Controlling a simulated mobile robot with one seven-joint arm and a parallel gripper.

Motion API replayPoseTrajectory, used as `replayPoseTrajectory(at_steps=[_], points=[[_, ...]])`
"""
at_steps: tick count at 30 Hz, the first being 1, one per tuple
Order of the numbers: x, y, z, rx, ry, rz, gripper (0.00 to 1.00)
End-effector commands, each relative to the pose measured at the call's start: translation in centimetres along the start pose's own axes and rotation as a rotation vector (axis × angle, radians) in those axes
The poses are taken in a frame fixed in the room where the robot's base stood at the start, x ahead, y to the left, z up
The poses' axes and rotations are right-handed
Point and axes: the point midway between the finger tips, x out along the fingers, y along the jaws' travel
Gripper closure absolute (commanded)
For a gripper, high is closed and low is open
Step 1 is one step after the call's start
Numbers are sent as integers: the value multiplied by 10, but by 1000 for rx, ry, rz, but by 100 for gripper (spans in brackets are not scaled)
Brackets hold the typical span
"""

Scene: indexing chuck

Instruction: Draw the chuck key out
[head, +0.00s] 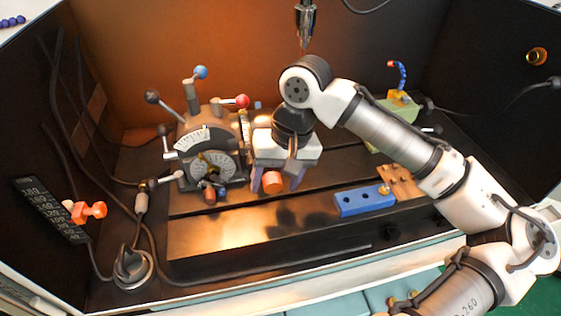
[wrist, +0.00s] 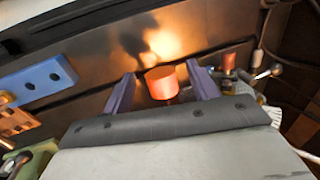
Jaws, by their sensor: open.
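An orange-red cylinder (head: 272,182), which looks like the chuck key's grip, stands out in front of the indexing chuck area. In the wrist view this orange cylinder (wrist: 162,84) shows a short dark stem running behind my gripper's edge. My gripper (head: 274,187) is open, with its purple fingers on either side of the cylinder. In the wrist view my gripper (wrist: 162,76) shows a gap on both sides of it, and I see no contact. The indexing head (head: 208,155) stands to the left. The chuck and the key's socket are hidden behind my gripper.
Levers with a blue knob (head: 201,72) and a red knob (head: 242,101) rise near my gripper. A spindle (head: 305,22) hangs above. The bed's front is clear.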

Motion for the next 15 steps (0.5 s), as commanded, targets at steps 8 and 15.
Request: replayPoseTrajectory(at_steps=[8, 15], points=[[7, 0, 0, -1, 1, 0, 41], [6, 0, 0, -1, 0, 0, 58]])
